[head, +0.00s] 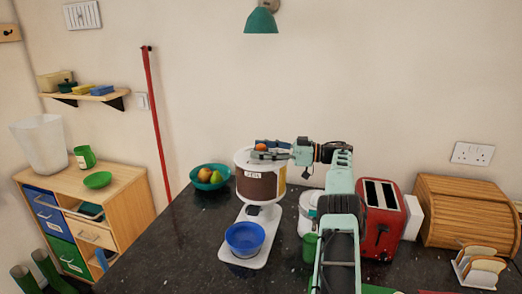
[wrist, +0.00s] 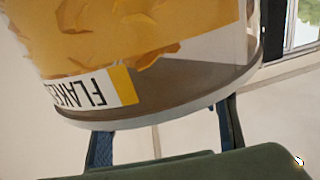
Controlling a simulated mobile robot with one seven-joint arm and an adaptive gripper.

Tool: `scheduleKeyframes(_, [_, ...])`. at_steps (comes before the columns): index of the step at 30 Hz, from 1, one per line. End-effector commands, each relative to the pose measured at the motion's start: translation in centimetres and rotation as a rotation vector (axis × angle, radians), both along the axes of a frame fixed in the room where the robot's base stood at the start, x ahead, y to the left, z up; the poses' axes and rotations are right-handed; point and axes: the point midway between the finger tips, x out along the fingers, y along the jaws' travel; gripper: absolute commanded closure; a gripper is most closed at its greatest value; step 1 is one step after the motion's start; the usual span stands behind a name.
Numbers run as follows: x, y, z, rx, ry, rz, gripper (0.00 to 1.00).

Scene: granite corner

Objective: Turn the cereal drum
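The cereal drum (head: 257,185) stands upright on a white stand on the counter, with a brown front, a small white label and a yellowish right side. In the wrist view the drum (wrist: 150,30) appears upside down, with orange flakes and a "FLAKES" label. My gripper (head: 262,150) reaches in from the right over the drum's top, beside a small orange part (head: 261,147). In the wrist view its two dark blue fingers are wide apart, partly hidden behind the drum's edge. Whether they touch anything is hidden. A blue bowl (head: 245,238) sits on the stand's base below.
A teal fruit bowl (head: 210,182) stands left of the drum. A red toaster (head: 378,225), a wooden bread box (head: 462,212) and a toast rack (head: 480,268) are to the right. A green cup (head: 310,247) stands near my arm. The counter's left front is clear.

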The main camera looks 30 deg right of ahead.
Motion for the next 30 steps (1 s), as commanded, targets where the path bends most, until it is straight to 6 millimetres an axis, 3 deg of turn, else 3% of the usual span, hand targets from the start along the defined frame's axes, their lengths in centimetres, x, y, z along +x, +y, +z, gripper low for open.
scheduleKeyframes(30, [0.26,-0.10,-0.23,0.001,0.002,-0.139,0.46])
